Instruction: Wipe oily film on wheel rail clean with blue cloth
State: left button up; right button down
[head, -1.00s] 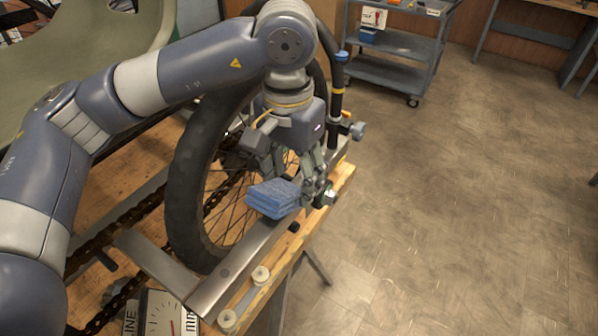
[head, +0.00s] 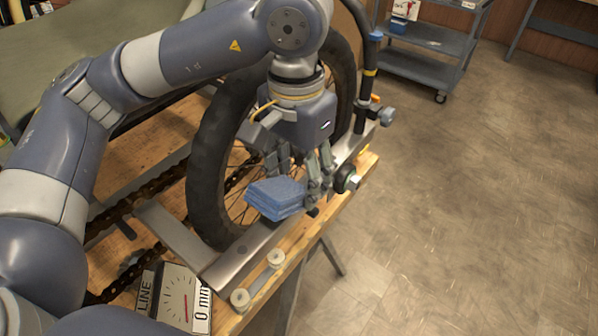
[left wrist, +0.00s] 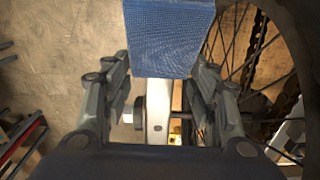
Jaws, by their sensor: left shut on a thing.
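The blue cloth (head: 276,197) is a folded pad held in my left gripper (head: 298,190), which is shut on it. The cloth is at the metal wheel rail (head: 238,257), over its middle part; I cannot tell whether it touches the rail. In the left wrist view the cloth (left wrist: 168,38) sits between and beyond the fingers, with the pale rail (left wrist: 158,112) below it in the picture. I cannot make out an oily film on the bare rail. My right gripper is not in view.
The wheel (head: 207,165) stands beside the rail. A dial gauge (head: 178,296) and two pale round knobs sit near the rail's front end. A chain (head: 162,185) lies left of the wheel. A grey cart (head: 425,65) stands behind, with open floor at right.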

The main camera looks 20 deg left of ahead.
pick_arm(q)
jog(key=shift+r+p, duration=1.25)
jog(key=shift+r, duration=1.75)
notch_tip(320, 180, up, 3)
jog(key=shift+p, duration=0.95)
jog(key=shift+w, duration=0.1)
